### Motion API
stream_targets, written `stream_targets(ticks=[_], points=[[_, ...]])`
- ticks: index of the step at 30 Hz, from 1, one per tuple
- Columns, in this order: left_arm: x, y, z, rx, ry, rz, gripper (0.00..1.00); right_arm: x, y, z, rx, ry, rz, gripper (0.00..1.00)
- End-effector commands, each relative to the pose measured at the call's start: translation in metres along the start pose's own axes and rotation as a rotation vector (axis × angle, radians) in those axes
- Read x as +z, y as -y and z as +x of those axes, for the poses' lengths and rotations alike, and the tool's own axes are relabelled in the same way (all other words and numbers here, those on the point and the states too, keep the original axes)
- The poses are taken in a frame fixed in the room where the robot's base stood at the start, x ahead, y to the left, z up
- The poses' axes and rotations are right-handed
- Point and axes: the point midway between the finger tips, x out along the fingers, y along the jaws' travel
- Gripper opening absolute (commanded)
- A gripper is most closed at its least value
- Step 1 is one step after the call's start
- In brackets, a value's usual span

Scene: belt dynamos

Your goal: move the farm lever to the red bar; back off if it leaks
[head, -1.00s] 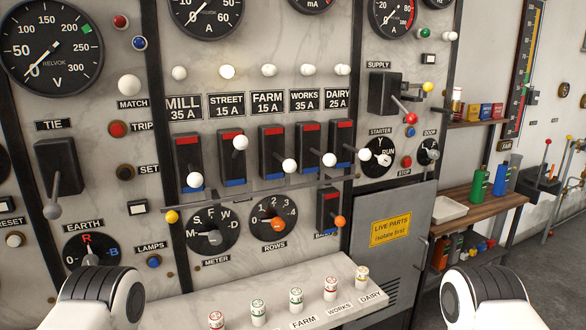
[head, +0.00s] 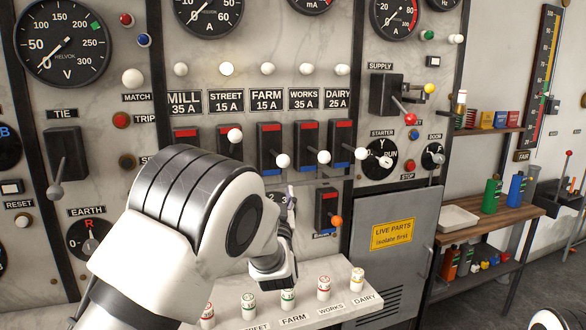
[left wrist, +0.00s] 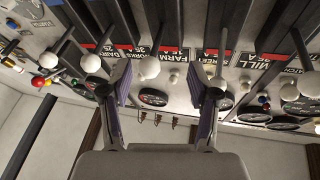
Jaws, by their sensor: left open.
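The farm lever's white ball (head: 283,160) sits low on its black switch, on the blue-bar side. The red bar (head: 269,127) is at the top of that switch, under the FARM label (head: 267,99). My left gripper (head: 291,197) is just below the farm ball, partly hidden behind my white arm. In the left wrist view, its two fingers (left wrist: 162,88) are apart and empty, with the farm ball (left wrist: 148,67) between them in the picture, apparently untouched. My right gripper is out of view.
The street ball (head: 235,135) and works ball (head: 323,157) flank the farm lever closely. An orange-knobbed switch (head: 327,205) is to the lower right. Below, a ledge (head: 350,298) carries several fuses.

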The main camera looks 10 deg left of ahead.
Motion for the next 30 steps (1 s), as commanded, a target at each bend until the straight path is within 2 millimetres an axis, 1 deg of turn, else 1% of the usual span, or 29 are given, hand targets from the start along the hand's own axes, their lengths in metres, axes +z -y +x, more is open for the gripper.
stream_targets(ticks=[1, 3, 5, 8, 12, 15, 18, 25, 26, 27, 29, 30], points=[[-0.016, 0.000, 0.004, -0.015, -0.037, -0.006, 0.61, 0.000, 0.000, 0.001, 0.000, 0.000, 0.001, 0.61], [-0.027, 0.001, 0.010, -0.027, -0.057, -0.008, 0.61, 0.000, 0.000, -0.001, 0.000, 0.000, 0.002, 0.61], [-0.028, 0.002, 0.016, -0.027, -0.057, -0.008, 0.61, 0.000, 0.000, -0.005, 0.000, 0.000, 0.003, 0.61], [-0.030, 0.003, 0.033, -0.027, -0.056, -0.010, 0.61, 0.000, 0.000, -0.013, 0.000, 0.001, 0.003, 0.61], [-0.030, 0.004, 0.061, -0.026, -0.053, -0.008, 0.61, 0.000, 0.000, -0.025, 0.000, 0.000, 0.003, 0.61], [-0.030, 0.003, 0.076, -0.024, -0.052, -0.009, 0.61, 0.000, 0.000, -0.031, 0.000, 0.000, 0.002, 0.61], [-0.028, 0.003, 0.084, -0.024, -0.052, -0.007, 0.61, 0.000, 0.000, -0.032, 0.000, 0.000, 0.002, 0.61], [-0.027, 0.002, 0.084, -0.023, -0.051, -0.006, 0.61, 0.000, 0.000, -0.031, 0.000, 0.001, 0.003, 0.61], [-0.027, 0.002, 0.084, -0.023, -0.051, -0.006, 0.50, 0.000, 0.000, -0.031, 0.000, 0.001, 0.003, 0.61], [-0.027, 0.003, 0.084, -0.023, -0.051, -0.006, 0.36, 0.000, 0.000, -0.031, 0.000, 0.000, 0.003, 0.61], [-0.027, 0.002, 0.084, -0.023, -0.051, -0.006, 0.15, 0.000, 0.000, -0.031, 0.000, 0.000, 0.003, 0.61], [-0.027, 0.002, 0.084, -0.022, -0.051, -0.006, 0.01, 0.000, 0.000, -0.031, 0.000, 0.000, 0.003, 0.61]])
